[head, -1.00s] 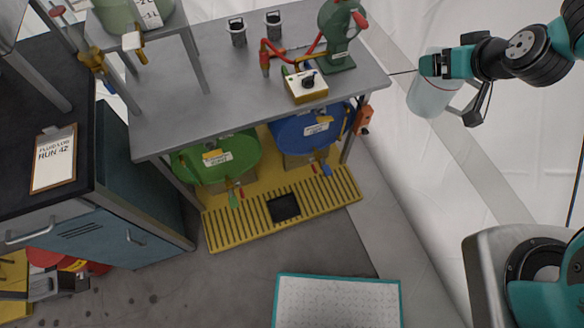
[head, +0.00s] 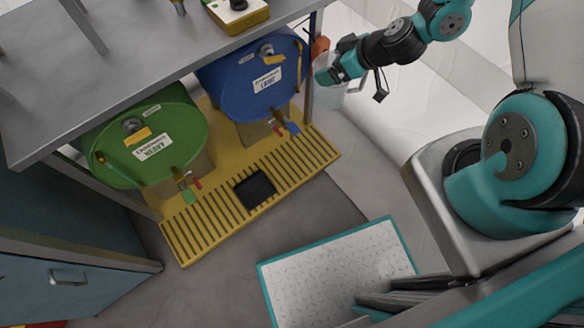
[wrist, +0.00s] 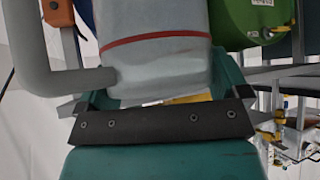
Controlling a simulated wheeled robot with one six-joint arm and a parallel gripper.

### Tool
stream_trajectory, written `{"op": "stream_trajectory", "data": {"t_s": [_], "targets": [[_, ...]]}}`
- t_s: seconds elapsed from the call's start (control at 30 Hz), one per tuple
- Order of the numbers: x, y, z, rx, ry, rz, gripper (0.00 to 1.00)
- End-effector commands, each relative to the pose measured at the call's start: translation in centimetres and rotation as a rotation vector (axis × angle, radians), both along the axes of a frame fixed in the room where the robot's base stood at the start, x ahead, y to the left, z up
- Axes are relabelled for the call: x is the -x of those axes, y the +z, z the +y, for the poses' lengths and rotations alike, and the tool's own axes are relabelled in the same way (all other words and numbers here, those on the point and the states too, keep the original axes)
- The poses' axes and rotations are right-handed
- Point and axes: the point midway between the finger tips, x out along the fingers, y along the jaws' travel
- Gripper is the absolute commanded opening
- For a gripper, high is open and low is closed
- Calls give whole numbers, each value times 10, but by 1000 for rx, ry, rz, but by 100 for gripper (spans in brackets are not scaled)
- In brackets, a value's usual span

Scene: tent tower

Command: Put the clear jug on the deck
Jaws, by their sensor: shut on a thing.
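The clear jug (head: 334,97) is a translucent vessel at the right end of the bench, just right of the blue drum. In the wrist view the jug (wrist: 155,55) fills the upper middle, with a red line around it and its handle at left. My gripper (head: 330,74) is shut on the jug and holds it off the floor. The gripper also shows in the wrist view (wrist: 160,98), its fingers on either side of the jug. The yellow slatted deck (head: 208,222) lies under the bench, left of and below the jug. What the jug contains is unclear.
A blue drum (head: 255,80) and a green drum (head: 150,135) stand over the back of the deck, taps forward. A black square (head: 255,189) sits in the slats. The grey bench (head: 120,75) overhangs, with its leg and an orange item (head: 319,47) near the jug.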

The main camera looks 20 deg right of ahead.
Motion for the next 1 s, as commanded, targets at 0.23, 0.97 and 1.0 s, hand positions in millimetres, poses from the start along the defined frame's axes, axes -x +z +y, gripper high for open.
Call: {"op": "stream_trajectory", "data": {"t_s": [0.23, 0.97, 1.0], "targets": [[15, -145, 0, -2, 147, 2, 49], [73, -472, 18, 0, 547, -1, 49], [76, -483, 19, 0, 561, -1, 49]]}}
